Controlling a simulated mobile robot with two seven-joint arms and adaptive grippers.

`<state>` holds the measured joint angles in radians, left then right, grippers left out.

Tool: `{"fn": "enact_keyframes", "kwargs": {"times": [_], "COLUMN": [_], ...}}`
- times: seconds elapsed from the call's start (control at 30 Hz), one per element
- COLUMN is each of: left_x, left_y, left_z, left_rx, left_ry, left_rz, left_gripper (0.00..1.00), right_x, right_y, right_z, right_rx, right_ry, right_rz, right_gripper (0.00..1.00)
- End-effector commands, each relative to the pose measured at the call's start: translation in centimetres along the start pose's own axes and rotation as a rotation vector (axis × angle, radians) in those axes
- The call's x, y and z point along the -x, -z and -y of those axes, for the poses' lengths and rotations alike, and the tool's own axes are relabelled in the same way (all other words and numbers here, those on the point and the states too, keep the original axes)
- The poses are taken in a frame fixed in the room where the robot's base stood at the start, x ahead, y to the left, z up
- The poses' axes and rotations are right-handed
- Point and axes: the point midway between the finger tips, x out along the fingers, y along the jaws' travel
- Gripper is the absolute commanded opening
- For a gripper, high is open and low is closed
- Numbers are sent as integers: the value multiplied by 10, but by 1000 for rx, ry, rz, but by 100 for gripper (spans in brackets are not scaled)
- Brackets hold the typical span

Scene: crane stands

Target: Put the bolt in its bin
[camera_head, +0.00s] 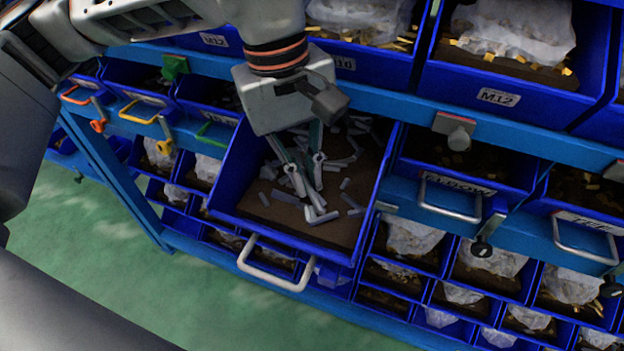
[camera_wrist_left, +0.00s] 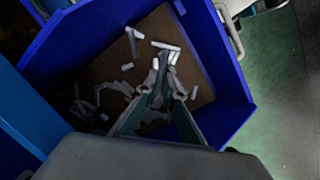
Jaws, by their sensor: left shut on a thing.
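An open blue bin (camera_head: 228,207) is pulled out from the rack, with a dark brown floor and several loose grey bolts (camera_head: 325,217) scattered inside. My left gripper (camera_head: 305,172) reaches down into this bin, its two slim fingers close together and shut on a bolt among the others. The fingers hide part of the held bolt, so I cannot tell whether it touches the bolts below. In the left wrist view the gripper (camera_wrist_left: 166,92) is over the same bolts (camera_wrist_left: 163,46), inside the bin's blue walls (camera_wrist_left: 222,50). My right gripper is not in view.
Blue rack shelves hold several bins above, beside and below. A bin labelled M12 (camera_head: 498,97) stands at upper right. The open bin's silver handle (camera_head: 275,277) sticks out toward the green floor (camera_head: 110,250), which is clear at lower left.

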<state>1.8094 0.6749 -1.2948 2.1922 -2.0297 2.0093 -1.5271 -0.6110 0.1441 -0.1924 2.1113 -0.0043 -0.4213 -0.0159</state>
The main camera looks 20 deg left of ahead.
Motion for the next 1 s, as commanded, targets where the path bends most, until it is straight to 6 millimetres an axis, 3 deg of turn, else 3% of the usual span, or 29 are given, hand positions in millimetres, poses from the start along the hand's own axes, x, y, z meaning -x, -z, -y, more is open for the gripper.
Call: {"fn": "enact_keyframes", "kwargs": {"times": [0.2, 0.37, 0.47, 0.77, 1.0], "left_x": [2, -2, -2, -1, 30], "left_y": [1, 1, 1, 1, 0], "left_z": [0, 0, 0, 0, -1], "left_rx": [0, 0, 0, 0, 1], "left_ry": [-4, -2, -2, -2, -7], "left_rz": [-3, -2, -3, -3, -7], "left_gripper": [0, 0, 24, 24, 24], "right_x": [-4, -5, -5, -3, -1], "right_y": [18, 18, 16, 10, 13], "right_z": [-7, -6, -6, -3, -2], "right_rx": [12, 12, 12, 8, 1], "right_ry": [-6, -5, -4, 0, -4], "right_rz": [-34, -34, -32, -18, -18], "right_gripper": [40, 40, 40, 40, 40]}}
